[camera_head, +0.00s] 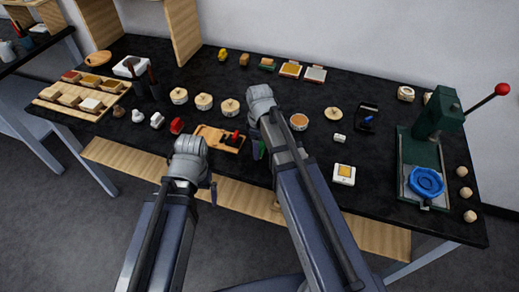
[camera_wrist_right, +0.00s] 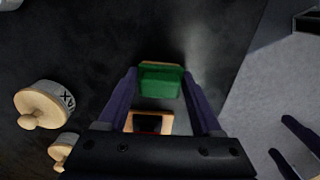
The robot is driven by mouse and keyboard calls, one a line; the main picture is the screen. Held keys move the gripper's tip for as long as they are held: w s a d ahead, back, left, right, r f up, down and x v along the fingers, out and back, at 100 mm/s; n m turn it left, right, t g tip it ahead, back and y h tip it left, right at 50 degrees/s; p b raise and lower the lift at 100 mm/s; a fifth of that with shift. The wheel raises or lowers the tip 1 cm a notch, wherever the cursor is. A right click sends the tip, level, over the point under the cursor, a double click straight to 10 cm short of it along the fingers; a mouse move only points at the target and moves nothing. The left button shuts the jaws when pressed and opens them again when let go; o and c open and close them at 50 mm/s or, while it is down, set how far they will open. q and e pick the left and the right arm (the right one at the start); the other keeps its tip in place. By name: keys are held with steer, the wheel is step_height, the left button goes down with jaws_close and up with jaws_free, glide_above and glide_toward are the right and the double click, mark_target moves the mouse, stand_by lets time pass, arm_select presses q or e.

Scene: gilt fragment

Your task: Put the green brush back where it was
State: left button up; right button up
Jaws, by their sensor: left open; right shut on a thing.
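The green brush (camera_wrist_right: 162,82), a green block with a light wooden edge, is between the fingers of my right gripper (camera_wrist_right: 162,98) in the right wrist view. My right gripper is shut on it. My left gripper (camera_head: 213,194) is open and empty near the front table edge. Its fingers also show at the lower right of the right wrist view (camera_wrist_right: 292,150).
Several round wooden-lidded pots (camera_head: 203,102) stand mid-table. A green press (camera_head: 427,135) with a blue ring stands at right. A wooden rack (camera_head: 62,111) lies at left.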

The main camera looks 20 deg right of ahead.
steer(key=shift+f+b, duration=0.25)
steer(key=shift+b, duration=0.05)
steer(key=o, duration=1.2)
steer(key=shift+r, duration=0.1)
steer(key=shift+r, duration=0.1)
step_height(320, 180, up, 12)
steer(key=p, duration=1.2)
steer(key=shift+r+p, duration=0.1)
steer(key=shift+p, duration=0.2)
